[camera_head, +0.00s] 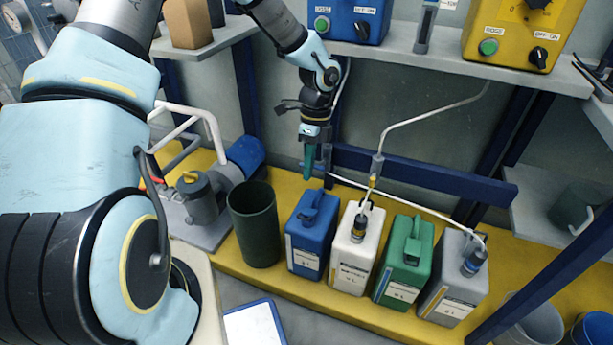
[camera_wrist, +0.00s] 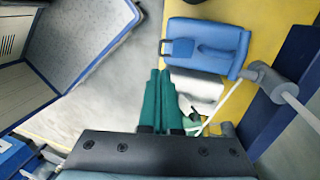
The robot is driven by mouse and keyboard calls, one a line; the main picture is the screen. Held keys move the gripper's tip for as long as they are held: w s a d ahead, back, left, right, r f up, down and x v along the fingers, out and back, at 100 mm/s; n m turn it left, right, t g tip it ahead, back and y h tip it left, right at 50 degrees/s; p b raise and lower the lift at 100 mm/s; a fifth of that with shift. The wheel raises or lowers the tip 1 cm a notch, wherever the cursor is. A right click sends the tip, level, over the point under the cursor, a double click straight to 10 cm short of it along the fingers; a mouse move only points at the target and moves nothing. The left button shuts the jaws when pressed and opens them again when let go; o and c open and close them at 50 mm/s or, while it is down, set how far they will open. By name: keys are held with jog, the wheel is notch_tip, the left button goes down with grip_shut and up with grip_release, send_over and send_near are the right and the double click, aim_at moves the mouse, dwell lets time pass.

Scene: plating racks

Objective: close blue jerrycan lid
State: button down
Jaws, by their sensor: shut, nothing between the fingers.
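The blue jerrycan (camera_head: 308,243) stands upright on the yellow shelf, left of the white jerrycan (camera_head: 350,262). Its raised blue top part (camera_head: 312,204) faces up; I cannot tell the lid's exact position. My gripper (camera_head: 309,172), with green fingers, is above and behind the blue jerrycan's top, apart from it. In the wrist view the blue jerrycan (camera_wrist: 215,45) lies beyond and right of my fingertips (camera_wrist: 160,74). The fingers are shut together and empty. They partly cover the white jerrycan (camera_wrist: 200,84).
A green jerrycan (camera_head: 405,262) and grey jerrycan (camera_head: 455,278) stand to the right, hoses running to the white and grey ones. A dark green bin (camera_head: 254,225) and pump (camera_head: 200,205) stand left. A dark blue beam (camera_head: 420,175) crosses behind the cans.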

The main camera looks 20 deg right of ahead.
jog(key=b, duration=0.3)
send_near(307, 214)
jog(key=s+a+f, duration=0.3)
jog(key=f, duration=0.2)
jog(key=shift+w+f+p, duration=0.15)
jog(key=shift+p, duration=0.15)
jog(key=shift+a+f, duration=0.1)
jog(key=shift+f, duration=0.05)
jog(key=shift+s+a+f+t+h+b, duration=0.35)
jog(key=shift+f+b, duration=0.2)
jog(key=shift+b, duration=0.9)
jog(key=shift+s+a+f+t+h+b, duration=0.25)
jog(key=shift+s+f+t+h+b, duration=0.25)
jog(key=shift+b, duration=1)
jog(key=shift+s+a+f+t+h+b, duration=0.3)
jog(key=shift+f+b, duration=0.35)
jog(key=shift+b, duration=0.8)
jog(key=shift+f, duration=0.1)
jog(key=shift+r, duration=0.2)
